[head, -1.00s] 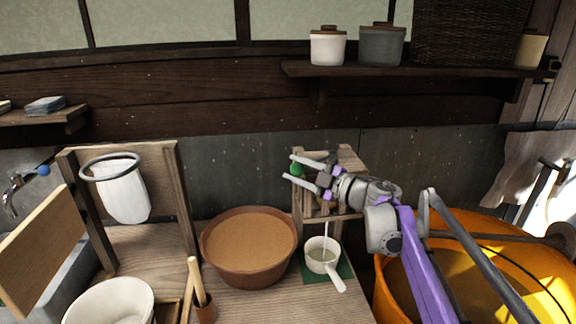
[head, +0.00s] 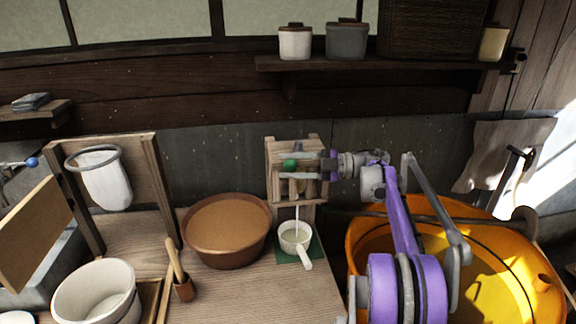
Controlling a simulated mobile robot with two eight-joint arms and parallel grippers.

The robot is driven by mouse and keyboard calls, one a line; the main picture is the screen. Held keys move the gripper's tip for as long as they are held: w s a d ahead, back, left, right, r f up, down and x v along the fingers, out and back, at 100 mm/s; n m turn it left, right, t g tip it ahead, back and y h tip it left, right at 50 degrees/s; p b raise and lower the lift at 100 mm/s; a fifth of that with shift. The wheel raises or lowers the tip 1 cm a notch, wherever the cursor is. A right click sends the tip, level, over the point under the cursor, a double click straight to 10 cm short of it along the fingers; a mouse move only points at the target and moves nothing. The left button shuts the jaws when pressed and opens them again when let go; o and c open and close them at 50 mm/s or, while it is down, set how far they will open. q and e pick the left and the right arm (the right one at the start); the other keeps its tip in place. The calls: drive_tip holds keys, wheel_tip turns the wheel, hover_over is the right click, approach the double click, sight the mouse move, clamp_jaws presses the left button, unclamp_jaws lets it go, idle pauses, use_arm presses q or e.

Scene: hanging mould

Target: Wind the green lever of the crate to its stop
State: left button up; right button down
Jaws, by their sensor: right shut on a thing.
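The wooden crate (head: 270,190) stands upright at the back of the worktop, right of centre. The green lever (head: 290,163) shows as a small green knob at the front of the crate. My right gripper (head: 296,169) comes in from the right and is shut on the green lever, its two fingers one above the other. The fingers hide most of the lever. A white stream runs from the crate into a white handled cup (head: 295,235) on a green mat (head: 313,252) below. My left gripper is not in view.
A brown bowl with tan contents (head: 227,230) stands left of the crate. A large orange tub (head: 480,255) is under my right arm. A wooden frame with a ringed white bag (head: 105,180) and a cream bucket (head: 97,292) stand at the left.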

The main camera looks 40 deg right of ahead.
idle(0.4)
drive_tip(key=shift+c, duration=1.9)
unclamp_jaws()
drive_tip(key=v, duration=1.1)
drive_tip(key=shift+b, duration=0.45)
drive_tip(key=shift+c, duration=0.3)
